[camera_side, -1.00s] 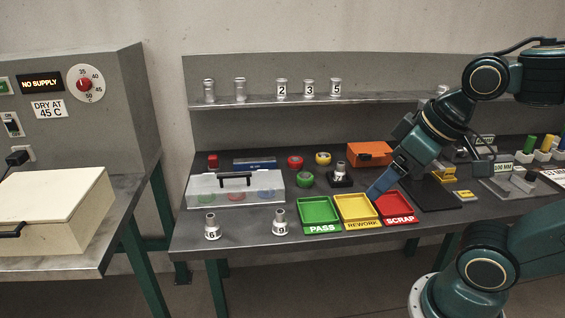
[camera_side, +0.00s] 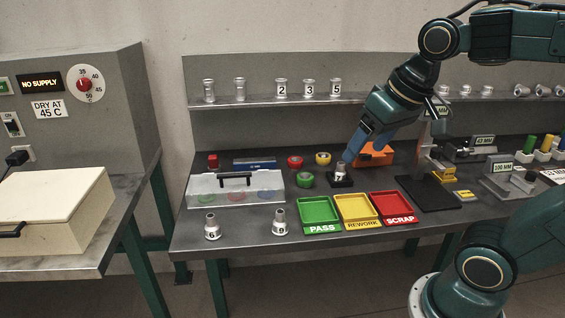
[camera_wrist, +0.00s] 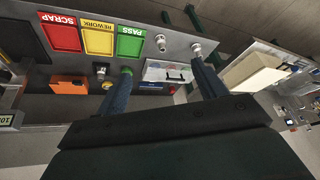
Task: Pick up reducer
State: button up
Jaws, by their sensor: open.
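A small metal reducer (camera_side: 339,173) marked 7 stands upright on a black block (camera_side: 341,183) behind the trays. My gripper (camera_side: 349,157) is open, its blue fingertips just above and to the right of this reducer in the side view. In the wrist view the fingers (camera_wrist: 160,68) are spread wide, and the reducer (camera_wrist: 101,69) shows left of the left finger, not between them. Reducer 6 (camera_side: 212,228) and reducer 9 (camera_side: 280,223) stand at the bench's front. Reducers marked 2 (camera_side: 282,88), 3 (camera_side: 309,88) and 5 (camera_side: 335,87) stand on the shelf.
Green PASS (camera_side: 319,211), yellow REWORK (camera_side: 357,208) and red SCRAP (camera_side: 391,205) trays are empty. A clear lidded box (camera_side: 237,188), tape rolls (camera_side: 305,179) and an orange box (camera_side: 378,156) lie nearby. A black-based gauge stand (camera_side: 428,192) is at the right.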

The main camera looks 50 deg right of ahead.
jog(key=w+d+r+m+g, duration=0.2)
jog(key=w+d+m, duration=0.45)
jog(key=w, duration=0.45)
jog(key=m+g, duration=0.3)
jog(key=m, duration=1.1)
send_over(341, 163)
notch_tip(341, 163, down, 20)
jog(key=shift+n, duration=0.25)
jog(key=f, duration=0.7)
jog(key=shift+s+d+f, duration=0.1)
jog(key=shift+s, duration=0.1)
jog(key=shift+f, duration=0.55)
jog(key=shift+w+f, duration=0.2)
jog(key=shift+f, duration=2.35)
